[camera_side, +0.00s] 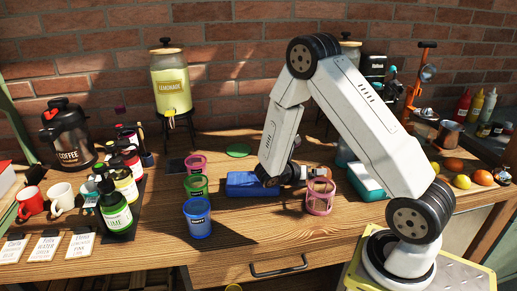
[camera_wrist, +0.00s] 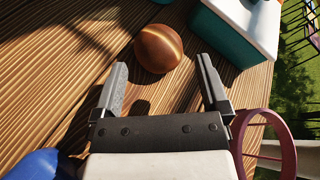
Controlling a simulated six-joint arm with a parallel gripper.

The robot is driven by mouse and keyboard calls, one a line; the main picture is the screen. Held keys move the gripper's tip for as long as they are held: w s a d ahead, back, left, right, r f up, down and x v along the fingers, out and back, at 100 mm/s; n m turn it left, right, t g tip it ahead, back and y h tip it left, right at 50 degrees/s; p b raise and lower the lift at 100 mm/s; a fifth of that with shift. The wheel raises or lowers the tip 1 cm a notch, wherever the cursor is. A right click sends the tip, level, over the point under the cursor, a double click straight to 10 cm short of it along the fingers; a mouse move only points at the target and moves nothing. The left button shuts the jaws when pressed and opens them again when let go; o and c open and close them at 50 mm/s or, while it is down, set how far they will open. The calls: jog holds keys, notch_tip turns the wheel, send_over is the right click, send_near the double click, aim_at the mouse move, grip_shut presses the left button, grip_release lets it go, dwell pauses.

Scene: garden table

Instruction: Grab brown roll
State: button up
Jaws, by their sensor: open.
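In the wrist view a round, shiny brown roll (camera_wrist: 158,48) lies on the wooden table, just beyond my fingertips and roughly centred between them. My gripper (camera_wrist: 162,72) is open, with nothing between its fingers. In the side view my gripper (camera_side: 302,173) is low over the table, close to the pink basket. I cannot clearly make out the roll in the side view.
A pink basket (camera_side: 320,197) stands close by; its rim (camera_wrist: 252,135) shows beside my right finger. A blue box (camera_side: 245,184) lies to the left. A teal and white box (camera_wrist: 238,28) stands beyond the roll. Colored cups (camera_side: 197,215) stand further left.

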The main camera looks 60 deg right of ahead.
jog(key=shift+x, duration=2.2)
jog(key=shift+w, duration=0.1)
jog(key=c, duration=1)
jog(key=shift+r, duration=0.1)
jog(key=shift+r, duration=4.9)
